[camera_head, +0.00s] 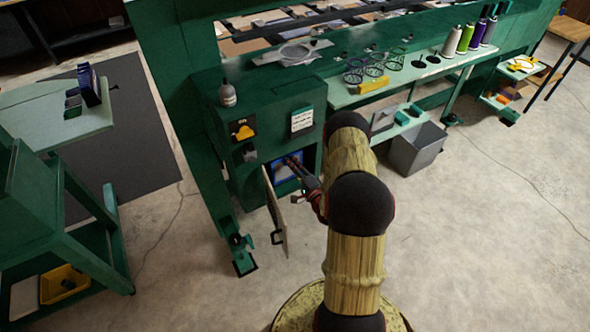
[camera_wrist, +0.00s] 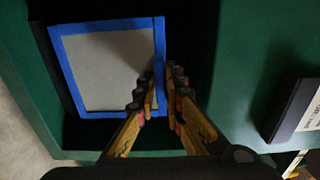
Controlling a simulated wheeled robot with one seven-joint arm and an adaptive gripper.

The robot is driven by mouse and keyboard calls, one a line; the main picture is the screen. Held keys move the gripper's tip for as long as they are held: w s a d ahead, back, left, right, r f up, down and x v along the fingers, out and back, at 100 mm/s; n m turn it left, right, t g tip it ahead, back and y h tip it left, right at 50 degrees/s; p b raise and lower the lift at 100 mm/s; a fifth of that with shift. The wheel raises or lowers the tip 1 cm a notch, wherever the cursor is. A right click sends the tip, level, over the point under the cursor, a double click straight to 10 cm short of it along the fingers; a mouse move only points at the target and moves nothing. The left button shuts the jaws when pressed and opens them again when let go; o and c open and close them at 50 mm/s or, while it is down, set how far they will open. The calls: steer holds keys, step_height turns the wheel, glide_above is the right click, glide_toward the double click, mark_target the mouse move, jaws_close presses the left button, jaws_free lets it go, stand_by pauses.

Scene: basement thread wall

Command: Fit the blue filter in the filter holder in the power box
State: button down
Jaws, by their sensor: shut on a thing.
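The blue filter (camera_head: 279,173) is a flat square with a blue rim and a pale grey middle. In the wrist view the filter (camera_wrist: 108,68) stands within the dark green opening of the power box (camera_wrist: 210,60). My gripper (camera_wrist: 160,78) is shut on the filter's right rim, one finger on each side. In the head view my gripper (camera_head: 297,162) reaches into the opening of the power box (camera_head: 262,104). The filter holder is not clearly seen; a dark strip lies along the filter's left edge. I cannot tell whether the filter is seated.
The box's door (camera_head: 276,212) hangs open to the left of my arm. A grey bin (camera_head: 417,150) stands to the right under a green shelf (camera_head: 430,72). A bottle (camera_head: 228,94) stands on top of the box.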

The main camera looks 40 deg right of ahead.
steer(key=shift+x, duration=0.8)
steer(key=shift+w+d+f+b, duration=0.1)
steer(key=shift+w+f+b, duration=0.4)
steer(key=shift+b, duration=0.1)
steer(key=shift+s+f+b, duration=0.1)
steer(key=shift+f+b, duration=0.6)
steer(key=shift+f, duration=0.4)
steer(key=shift+f+b, duration=0.15)
steer(key=shift+b, duration=0.15)
steer(key=c, duration=1.8)
jaws_free()
steer(key=shift+s, duration=0.1)
steer(key=v, duration=1.1)
steer(key=shift+s, duration=0.4)
